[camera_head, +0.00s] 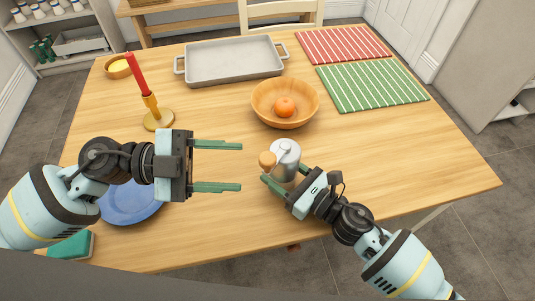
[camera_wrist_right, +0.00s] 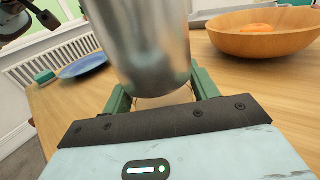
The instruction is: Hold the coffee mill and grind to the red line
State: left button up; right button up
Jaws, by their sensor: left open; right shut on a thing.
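The coffee mill (camera_head: 286,158) is a silver metal cylinder with a wooden knob (camera_head: 267,160) at its upper left. It stands upright near the middle of the table. My right gripper (camera_head: 285,187) is shut on the mill's body; in the right wrist view the shiny mill (camera_wrist_right: 148,45) sits between the green fingers (camera_wrist_right: 160,92). My left gripper (camera_head: 240,167) is open and empty, its fingers pointing right, left of the mill and apart from the knob. No red line can be made out on the mill.
A wooden bowl (camera_head: 258,103) with an orange (camera_head: 284,107) stands just behind the mill. A brass candlestick (camera_head: 158,121) with a red candle and a blue plate (camera_head: 128,207) are near my left arm. A grey tray (camera_head: 235,62) and striped mats (camera_head: 372,88) lie farther back.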

aim_at(268, 157)
pick_arm(q)
jog(key=a+n+t, duration=0.1)
jog(key=n, duration=0.2)
jog(key=a+f+n+t, duration=0.1)
jog(key=a+n+t, duration=0.1)
jog(key=n, duration=0.2)
jog(key=a+f+n+t, duration=0.1)
jog(key=n, duration=0.2)
jog(key=shift+a+f+y, duration=0.2)
jog(key=shift+a+y, duration=0.1)
jog(key=shift+a, duration=0.05)
jog(key=shift+w+d, duration=0.1)
jog(key=x, duration=1.1)
jog(key=shift+w+d, duration=0.25)
jog(key=shift+d, duration=0.1)
jog(key=shift+c, duration=0.5)
grip_shut()
